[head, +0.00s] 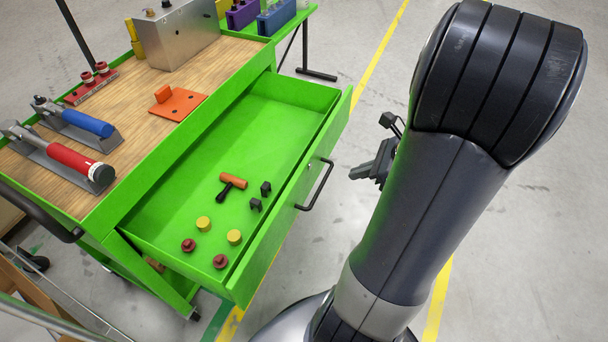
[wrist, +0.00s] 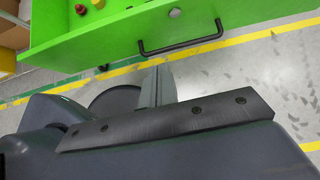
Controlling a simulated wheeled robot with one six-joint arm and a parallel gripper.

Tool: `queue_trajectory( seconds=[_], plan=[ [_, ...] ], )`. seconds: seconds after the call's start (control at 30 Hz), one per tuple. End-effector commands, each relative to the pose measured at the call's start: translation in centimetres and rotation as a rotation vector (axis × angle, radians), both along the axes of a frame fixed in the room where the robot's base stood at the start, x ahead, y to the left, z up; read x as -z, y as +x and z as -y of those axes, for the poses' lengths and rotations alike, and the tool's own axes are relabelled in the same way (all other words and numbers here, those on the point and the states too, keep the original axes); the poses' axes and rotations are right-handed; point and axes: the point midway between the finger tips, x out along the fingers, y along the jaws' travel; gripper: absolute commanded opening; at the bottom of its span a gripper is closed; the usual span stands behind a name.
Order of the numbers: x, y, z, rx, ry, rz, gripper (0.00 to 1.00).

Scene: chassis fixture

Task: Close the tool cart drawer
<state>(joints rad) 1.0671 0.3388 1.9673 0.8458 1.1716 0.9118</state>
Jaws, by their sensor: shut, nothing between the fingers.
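The green tool cart drawer (head: 255,135) stands pulled far out from the cart (head: 190,120) in the head view. Its front carries a black bar handle (head: 318,186). In the wrist view the drawer front (wrist: 110,45) and the handle (wrist: 180,47) show along the top. My gripper (head: 365,172) is shut and empty, to the right of the drawer front and apart from it. My arm hides part of it in the head view. In the wrist view its fingers (wrist: 158,85) appear just below the handle; I cannot tell the exact gap.
The drawer holds a small orange-handled hammer (head: 233,181), yellow and red round pieces and small black parts. The wooden cart top (head: 140,135) bears red and blue cylindrical tools, an orange plate and a metal box. Grey floor (head: 520,230) with yellow lines is clear at right.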

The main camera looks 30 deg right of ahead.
Motion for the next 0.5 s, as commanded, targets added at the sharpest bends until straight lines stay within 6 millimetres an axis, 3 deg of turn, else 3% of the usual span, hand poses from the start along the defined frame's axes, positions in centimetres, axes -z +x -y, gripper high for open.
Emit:
queue_trajectory(
  seconds=[0.17,0.5],
  plan=[
    [0.8,0.5,-0.3,0.021,0.011,0.006,0.0],
    [5.8,4.3,-3.3,0.014,0.012,0.003,0.0]
  ],
)
